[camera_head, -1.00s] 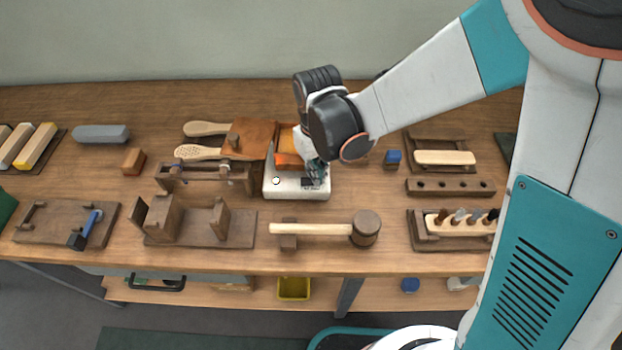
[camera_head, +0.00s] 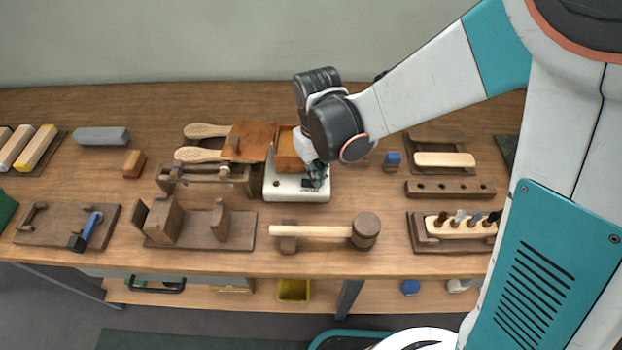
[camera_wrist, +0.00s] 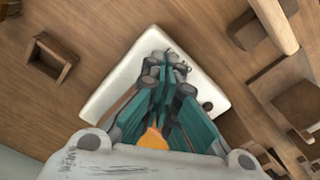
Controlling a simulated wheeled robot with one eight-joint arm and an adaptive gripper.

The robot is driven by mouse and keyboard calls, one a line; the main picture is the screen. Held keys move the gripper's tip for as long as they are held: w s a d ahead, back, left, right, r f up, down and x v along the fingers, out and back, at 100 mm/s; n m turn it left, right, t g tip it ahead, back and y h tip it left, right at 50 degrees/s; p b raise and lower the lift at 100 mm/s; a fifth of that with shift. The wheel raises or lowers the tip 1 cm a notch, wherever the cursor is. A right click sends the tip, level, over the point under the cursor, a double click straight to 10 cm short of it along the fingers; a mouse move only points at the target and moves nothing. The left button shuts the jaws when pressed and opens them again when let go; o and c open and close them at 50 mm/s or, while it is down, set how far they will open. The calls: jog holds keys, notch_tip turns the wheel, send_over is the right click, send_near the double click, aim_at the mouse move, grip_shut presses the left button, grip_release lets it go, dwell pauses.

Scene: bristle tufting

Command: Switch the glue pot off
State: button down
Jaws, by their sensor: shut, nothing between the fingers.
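The glue pot has a white base (camera_head: 285,190) with a brown-orange box-like pot (camera_head: 289,152) on it, mid-table. A small round spot (camera_head: 276,184) on the base front looks dark, and a dark patch with lettering lies beside it. My gripper (camera_head: 318,178) is shut and empty, its teal fingers down at the right front of the base. In the wrist view the closed fingertips (camera_wrist: 166,62) cover part of the white base (camera_wrist: 118,82), and the dark round spot (camera_wrist: 207,106) shows. The fingers hide the switch area; whether they touch it I cannot tell.
A mallet (camera_head: 320,231) lies in front, on a small block. A blue-topped block (camera_head: 393,159) and a drilled wooden bar (camera_head: 450,188) are to the right. Bare table lies between them.

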jog(key=shift+r+p, duration=1.95)
jog(key=shift+r, duration=1)
